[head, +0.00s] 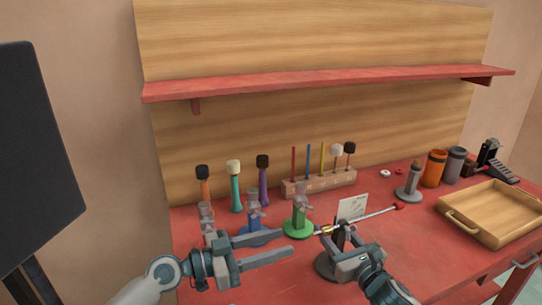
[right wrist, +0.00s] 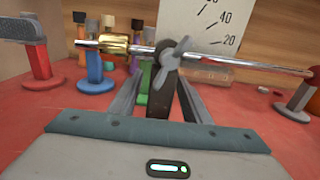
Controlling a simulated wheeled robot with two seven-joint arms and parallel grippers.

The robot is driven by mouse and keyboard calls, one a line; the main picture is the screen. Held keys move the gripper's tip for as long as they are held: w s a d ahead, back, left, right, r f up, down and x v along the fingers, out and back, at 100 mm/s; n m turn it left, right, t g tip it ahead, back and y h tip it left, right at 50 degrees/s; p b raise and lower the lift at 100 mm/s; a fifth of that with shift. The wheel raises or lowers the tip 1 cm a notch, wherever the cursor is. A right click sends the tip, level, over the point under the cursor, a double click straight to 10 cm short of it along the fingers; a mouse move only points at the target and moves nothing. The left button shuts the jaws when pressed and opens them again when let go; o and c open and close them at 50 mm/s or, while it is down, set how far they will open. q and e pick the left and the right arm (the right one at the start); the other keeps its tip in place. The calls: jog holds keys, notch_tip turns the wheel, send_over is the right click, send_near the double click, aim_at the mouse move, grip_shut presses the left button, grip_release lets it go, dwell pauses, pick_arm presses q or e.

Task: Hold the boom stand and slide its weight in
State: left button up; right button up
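The boom stand (head: 327,266) has a dark round base and post, with a thin steel boom (head: 372,216) tilted up to a red tip at the right. A wing nut (right wrist: 178,62) sits at the pivot. The brass weight (right wrist: 115,43) is on the boom left of the post; in the head view (head: 322,230) it is small. My right gripper (head: 342,240) has its fingers either side of the post (right wrist: 165,88), with a narrow gap visible at the left. My left gripper (head: 301,242) is open and empty, left of the stand, its fingertips below the weight's end in the picture.
A white scale card (head: 352,206) stands behind the boom. Green (head: 298,226) and blue (head: 254,234) stands are behind my left gripper. A wooden block with mallets (head: 320,182) is at the back. A wooden tray (head: 495,210) lies right, with free red tabletop before it.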

jog(key=shift+s, duration=0.15)
jog(key=v, duration=1.1)
jog(key=shift+s+d, duration=0.2)
jog(key=shift+s, duration=0.1)
jog(key=shift+r, duration=0.1)
